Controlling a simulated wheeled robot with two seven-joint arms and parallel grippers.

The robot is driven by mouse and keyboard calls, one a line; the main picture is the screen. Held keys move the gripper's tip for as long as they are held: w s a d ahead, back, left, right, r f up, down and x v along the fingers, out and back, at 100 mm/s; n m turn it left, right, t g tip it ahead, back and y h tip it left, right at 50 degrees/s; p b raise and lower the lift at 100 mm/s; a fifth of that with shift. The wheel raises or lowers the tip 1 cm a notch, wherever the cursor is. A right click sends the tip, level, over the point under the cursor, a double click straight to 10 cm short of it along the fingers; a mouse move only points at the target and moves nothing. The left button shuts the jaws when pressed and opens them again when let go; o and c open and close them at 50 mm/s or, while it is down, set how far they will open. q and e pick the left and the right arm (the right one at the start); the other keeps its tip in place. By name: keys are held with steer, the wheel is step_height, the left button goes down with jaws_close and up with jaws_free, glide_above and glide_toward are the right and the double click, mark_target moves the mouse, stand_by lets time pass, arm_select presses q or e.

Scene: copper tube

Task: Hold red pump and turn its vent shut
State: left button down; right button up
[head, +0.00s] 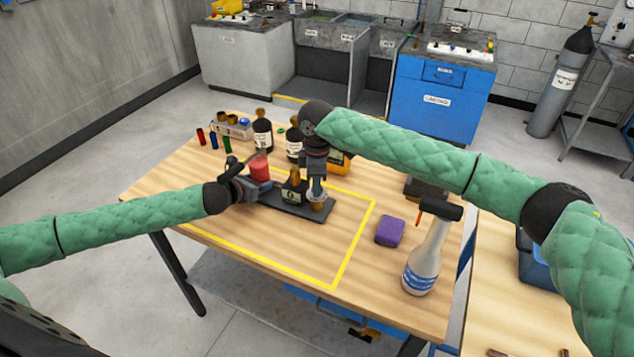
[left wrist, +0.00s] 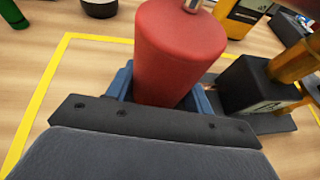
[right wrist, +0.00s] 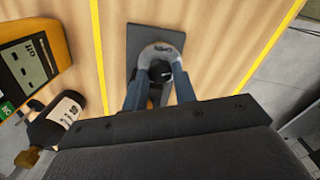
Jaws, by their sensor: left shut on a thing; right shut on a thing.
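The red pump (head: 260,168) is a red cylinder at the left end of a dark base plate (head: 268,203). My left gripper (head: 252,182) is shut on it; the left wrist view shows the red body (left wrist: 178,50) between blue fingers. A black labelled block (head: 293,192) with a brass top stands mid-plate. At the plate's right end is the round, pale grey vent part (head: 320,204). My right gripper (head: 317,190) points down and is shut on it. In the right wrist view its fingers flank the round part (right wrist: 161,48), whose lower side is hidden.
A yellow line (head: 355,260) frames the plate on the wooden table. Dark bottles (head: 262,135) and a yellow meter (right wrist: 32,68) stand behind. A purple block (head: 390,231) and spray bottle (head: 424,262) are to the right. The table's front is clear.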

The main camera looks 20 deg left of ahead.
steer(key=shift+m, duration=1.7)
steer(key=o, duration=1)
steer(key=shift+c, duration=0.2)
steer(key=shift+r, duration=0.15)
step_height(320, 180, up, 12)
steer(key=shift+w, duration=0.1)
